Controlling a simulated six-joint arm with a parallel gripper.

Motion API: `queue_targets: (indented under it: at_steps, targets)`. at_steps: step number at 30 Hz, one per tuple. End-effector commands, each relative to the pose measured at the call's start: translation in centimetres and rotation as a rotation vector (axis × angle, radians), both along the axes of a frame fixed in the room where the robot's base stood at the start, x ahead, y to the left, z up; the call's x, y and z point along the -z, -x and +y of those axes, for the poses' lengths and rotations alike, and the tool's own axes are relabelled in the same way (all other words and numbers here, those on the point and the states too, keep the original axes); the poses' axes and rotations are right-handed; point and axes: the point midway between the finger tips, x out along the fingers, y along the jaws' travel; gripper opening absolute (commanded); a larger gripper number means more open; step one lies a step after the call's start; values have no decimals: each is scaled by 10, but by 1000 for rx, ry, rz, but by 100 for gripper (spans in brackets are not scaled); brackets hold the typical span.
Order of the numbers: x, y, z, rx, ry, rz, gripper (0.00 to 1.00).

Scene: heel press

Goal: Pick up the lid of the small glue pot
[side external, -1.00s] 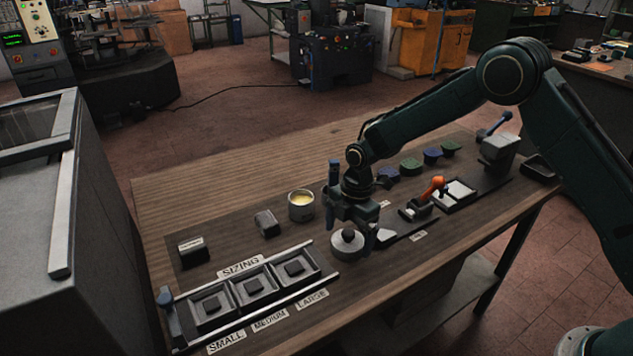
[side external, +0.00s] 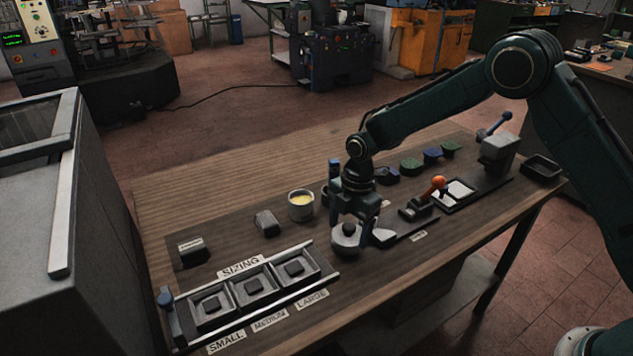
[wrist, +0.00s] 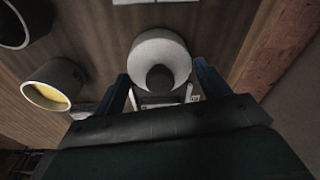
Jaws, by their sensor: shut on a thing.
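The lid (side external: 344,242), a round pale grey disc with a dark knob, sits near the front of the mat, right of the sizing trays. It also shows between the fingers in the wrist view (wrist: 145,52). My gripper (side external: 350,232) points down over it and is shut on it, with a finger on either side (wrist: 163,88). I cannot tell whether a pot is under the lid or how much gap lies below it. An open pot with yellow glue (side external: 301,209) stands behind and left, also in the wrist view (wrist: 50,92).
The sizing tray (side external: 255,290) with several dark blocks lies left. A grey block (side external: 267,222) stands near the open pot. The back left of the table is clear.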

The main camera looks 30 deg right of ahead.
Motion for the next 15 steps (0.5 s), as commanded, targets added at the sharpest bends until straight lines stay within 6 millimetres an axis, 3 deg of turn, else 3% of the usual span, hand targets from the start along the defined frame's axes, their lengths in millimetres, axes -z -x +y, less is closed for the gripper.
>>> queue_targets:
  at_steps: [15]
  targets:
    - [-103, -1, 0, 1, -1, -7, 62]
